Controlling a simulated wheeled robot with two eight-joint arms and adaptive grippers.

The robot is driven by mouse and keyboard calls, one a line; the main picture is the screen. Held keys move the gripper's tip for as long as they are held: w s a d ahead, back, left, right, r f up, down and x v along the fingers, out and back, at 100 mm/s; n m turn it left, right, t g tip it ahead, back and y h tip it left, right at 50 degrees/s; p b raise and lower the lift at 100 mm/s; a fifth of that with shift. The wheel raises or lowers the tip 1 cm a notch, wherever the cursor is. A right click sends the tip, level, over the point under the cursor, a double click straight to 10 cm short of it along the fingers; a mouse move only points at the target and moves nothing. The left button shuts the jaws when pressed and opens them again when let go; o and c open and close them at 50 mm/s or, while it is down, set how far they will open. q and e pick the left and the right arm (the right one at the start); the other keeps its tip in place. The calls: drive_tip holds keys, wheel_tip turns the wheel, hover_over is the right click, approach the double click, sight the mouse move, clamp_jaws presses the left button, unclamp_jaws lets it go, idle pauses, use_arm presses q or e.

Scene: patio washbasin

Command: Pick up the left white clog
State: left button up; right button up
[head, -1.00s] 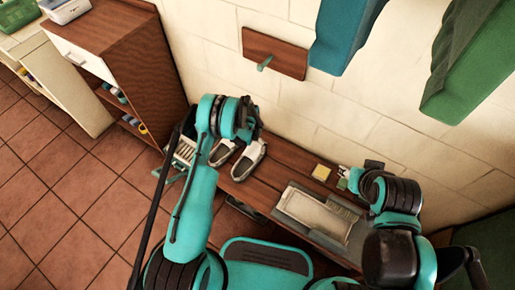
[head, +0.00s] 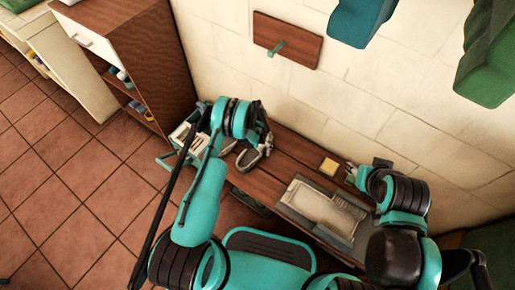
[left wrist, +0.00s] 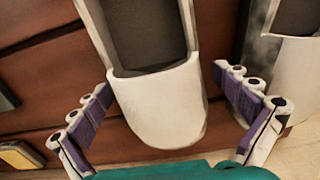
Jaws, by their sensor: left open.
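Two white clogs with dark insides stand side by side on the brown wooden slatted bench (head: 262,184). In the left wrist view one clog (left wrist: 160,108) lies between the spread fingers of my left gripper (left wrist: 163,82), its rounded toe toward the wall. The fingers are on either side, with no grip visible. In the head view this is the clog nearer the sponge (head: 247,160), partly covered by my gripper. The other clog (left wrist: 276,75) is cut off at the right of the wrist view. My right gripper (head: 351,173) is small by the wall; its fingers are unclear.
A yellow sponge (head: 329,166) lies on the bench; its edge shows in the wrist view (left wrist: 20,156). A brown shelf unit (head: 165,60) stands left. A board with a peg (head: 287,39) and hanging cloths (head: 360,18) are on the wall.

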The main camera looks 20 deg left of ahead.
use_arm(q)
drive_tip(key=c, duration=1.3)
